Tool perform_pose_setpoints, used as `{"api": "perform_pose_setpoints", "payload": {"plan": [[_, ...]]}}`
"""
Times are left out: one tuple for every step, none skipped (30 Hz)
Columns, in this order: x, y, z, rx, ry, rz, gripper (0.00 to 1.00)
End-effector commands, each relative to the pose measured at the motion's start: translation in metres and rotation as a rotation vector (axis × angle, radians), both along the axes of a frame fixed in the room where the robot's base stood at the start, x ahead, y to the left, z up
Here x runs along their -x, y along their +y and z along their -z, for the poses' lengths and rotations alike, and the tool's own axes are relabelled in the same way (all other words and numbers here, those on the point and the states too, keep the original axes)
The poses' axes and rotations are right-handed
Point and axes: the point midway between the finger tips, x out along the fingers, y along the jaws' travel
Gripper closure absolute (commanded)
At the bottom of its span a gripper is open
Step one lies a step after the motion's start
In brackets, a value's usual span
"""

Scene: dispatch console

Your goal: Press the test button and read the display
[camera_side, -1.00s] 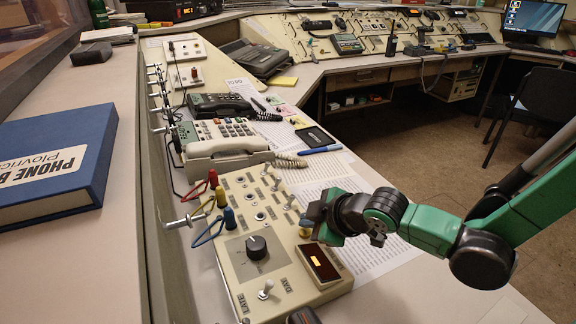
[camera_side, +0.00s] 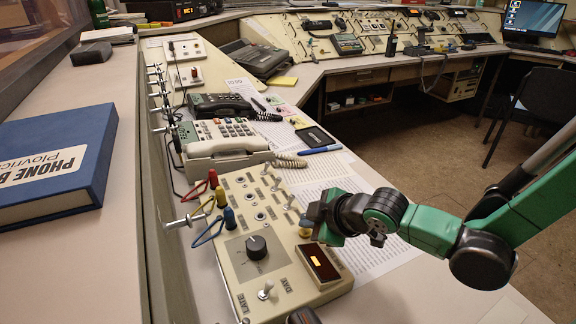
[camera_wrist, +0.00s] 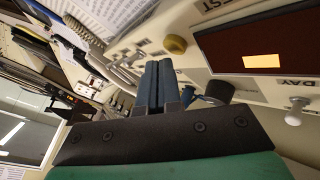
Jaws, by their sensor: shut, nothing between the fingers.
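The cream control panel (camera_side: 288,285) lies on the desk. Its yellow test button (camera_side: 305,230) shows just below my gripper (camera_side: 316,214), partly covered by it. In the wrist view the yellow button (camera_wrist: 175,44) sits close to the tips of my gripper (camera_wrist: 159,66), near the printed word TEST. The two fingers are together and empty. Whether they touch the button I cannot tell. The dark red display (camera_side: 318,265) is beside the button. In the wrist view the display (camera_wrist: 225,46) shows one lit amber block and no legible characters.
The panel also carries a black knob (camera_side: 256,247) and a toggle switch (camera_side: 265,291). Red, yellow and blue plugs with looped leads stand along its left edge. A cream telephone (camera_side: 222,148) is behind it. A blue book (camera_side: 50,160) lies at the left. Papers lie right of the panel.

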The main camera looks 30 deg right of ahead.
Motion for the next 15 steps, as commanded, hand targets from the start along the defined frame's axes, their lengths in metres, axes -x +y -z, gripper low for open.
{"api": "perform_pose_setpoints", "payload": {"plan": [[0.000, 0.000, -0.001, 0.000, 0.000, 0.000, 1.00], [0.000, 0.000, -0.001, 0.000, 0.000, 0.000, 1.00], [0.000, 0.000, -0.001, 0.000, 0.000, 0.000, 1.00], [0.000, 0.000, -0.001, 0.000, 0.000, 0.000, 1.00], [0.000, 0.000, -0.001, 0.000, 0.000, 0.000, 1.00], [0.000, 0.000, -0.001, 0.000, 0.000, 0.000, 1.00], [0.000, 0.000, -0.001, 0.000, 0.000, 0.000, 1.00], [0.000, 0.000, -0.002, 0.000, 0.000, 0.000, 1.00], [0.000, 0.000, -0.003, 0.000, 0.000, 0.000, 1.00], [0.000, 0.000, -0.005, 0.000, 0.000, 0.000, 1.00], [0.000, 0.000, -0.008, 0.000, 0.000, 0.000, 1.00], [0.000, 0.000, -0.012, 0.000, 0.000, 0.000, 1.00], [0.000, 0.000, -0.016, 0.000, 0.000, 0.000, 1.00], [0.000, 0.000, -0.019, 0.000, 0.000, 0.000, 1.00], [0.000, 0.000, -0.024, 0.000, 0.000, 0.000, 1.00]]}}
